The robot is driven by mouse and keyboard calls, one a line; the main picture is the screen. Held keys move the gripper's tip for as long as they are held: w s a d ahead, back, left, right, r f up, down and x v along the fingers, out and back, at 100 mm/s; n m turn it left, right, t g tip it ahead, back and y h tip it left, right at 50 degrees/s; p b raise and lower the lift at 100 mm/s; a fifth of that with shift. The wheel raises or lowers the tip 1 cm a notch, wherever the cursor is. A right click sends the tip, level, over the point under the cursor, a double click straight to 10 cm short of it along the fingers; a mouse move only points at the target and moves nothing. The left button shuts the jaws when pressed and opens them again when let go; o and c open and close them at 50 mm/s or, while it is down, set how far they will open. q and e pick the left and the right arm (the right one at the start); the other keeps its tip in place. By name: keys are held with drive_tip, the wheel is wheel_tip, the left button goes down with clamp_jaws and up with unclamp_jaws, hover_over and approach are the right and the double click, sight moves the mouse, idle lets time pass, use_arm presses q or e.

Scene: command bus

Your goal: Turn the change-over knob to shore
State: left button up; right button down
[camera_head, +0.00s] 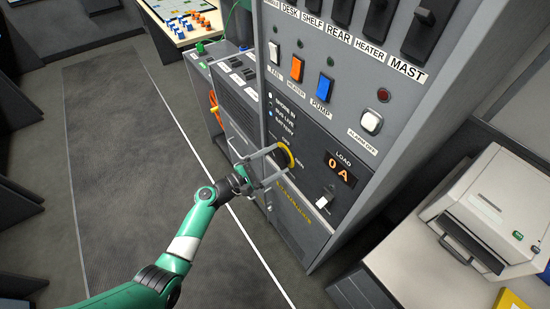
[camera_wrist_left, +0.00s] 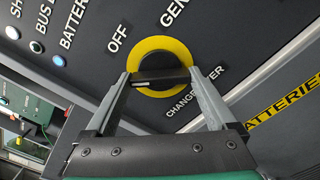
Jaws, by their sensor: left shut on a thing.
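The change-over knob (camera_head: 285,155) is a black knob with a yellow ring on the lower grey panel. In the left wrist view the knob (camera_wrist_left: 166,50) fills the middle, with OFF at its upper left and GEN at its upper right. My left gripper (camera_wrist_left: 160,77) is shut on the knob's black bar, one grey finger at each end. A short pale line shows on the bar; I cannot tell which label it points to. No SHORE label shows beside the knob. In the head view my left gripper (camera_head: 284,163) reaches the knob from the lower left. My right gripper is not in view.
Above the knob are white, orange and blue rockers (camera_head: 297,68) and black breakers. To its right are an orange LOAD display (camera_head: 340,170) reading 0 A and a white-tipped toggle (camera_head: 322,201). Indicator lamps (camera_head: 269,108) sit above left. Open floor (camera_head: 130,170) lies left.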

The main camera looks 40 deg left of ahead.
use_arm(q)
drive_tip(key=shift+n+p, duration=0.5)
drive_tip(key=shift+n, duration=1)
drive_tip(key=o, duration=1.1)
drive_tip(key=shift+c, duration=0.2)
drive_tip(key=s+a+p, duration=0.2)
drive_tip(key=s+p, duration=0.1)
drive_tip(key=s, duration=0.8)
drive_tip(key=shift+s, duration=0.25)
